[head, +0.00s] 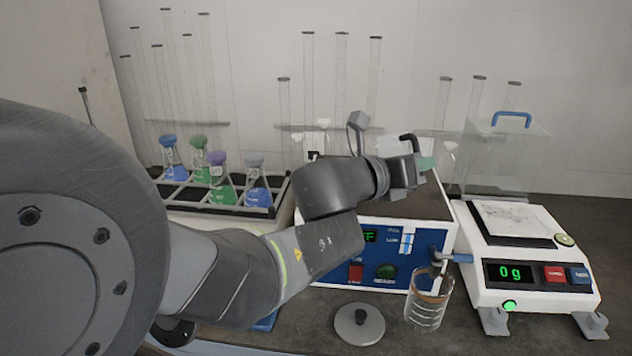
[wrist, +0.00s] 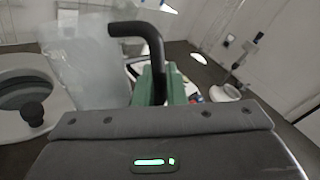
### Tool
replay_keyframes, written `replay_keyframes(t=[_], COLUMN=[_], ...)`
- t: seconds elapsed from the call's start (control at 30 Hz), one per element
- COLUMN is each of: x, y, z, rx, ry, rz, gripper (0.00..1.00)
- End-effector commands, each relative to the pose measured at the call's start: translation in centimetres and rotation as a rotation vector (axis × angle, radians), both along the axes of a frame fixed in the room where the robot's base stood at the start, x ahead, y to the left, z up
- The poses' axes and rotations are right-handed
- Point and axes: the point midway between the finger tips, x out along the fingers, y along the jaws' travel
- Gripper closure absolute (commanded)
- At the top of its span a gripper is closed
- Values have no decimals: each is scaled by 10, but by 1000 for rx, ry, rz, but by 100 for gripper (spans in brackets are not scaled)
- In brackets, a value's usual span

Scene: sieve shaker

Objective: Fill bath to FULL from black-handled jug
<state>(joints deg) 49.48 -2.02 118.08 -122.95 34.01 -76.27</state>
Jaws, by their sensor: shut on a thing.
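My gripper (head: 424,164) is shut on the upright black handle (wrist: 152,45) of a jug, between green finger pads. The handle (head: 409,142) also shows in the head view, above the bath's top. The jug's clear body (wrist: 88,62) is beside the handle in the wrist view; it is hard to make out in the head view, and its water level cannot be told. The bath (head: 419,279) is a box with a blue front panel, a partly hidden green display and a gauge (head: 407,241) with upper and lower marks. My arm hides part of its top.
A clear beaker (head: 428,308) stands below the bath's tap (head: 440,258). A round lid (head: 360,325) with a black knob lies on the bench. A balance (head: 530,290) reading 0 g is right; a flask rack (head: 180,196) and tall cylinders stand left and behind.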

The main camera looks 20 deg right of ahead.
Motion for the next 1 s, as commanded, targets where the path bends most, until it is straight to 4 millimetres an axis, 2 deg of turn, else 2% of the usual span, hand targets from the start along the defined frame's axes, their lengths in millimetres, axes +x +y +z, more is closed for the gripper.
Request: replay_keyframes(t=[0.03, 0.5, 1.0], x=[-1, -13, -25], y=[0, 0, -1], z=[-6, -22, -29], rx=[-2, 3, 9], ry=[-15, -138, -319], rz=[-1, -1, -2], gripper=[100, 100, 100])
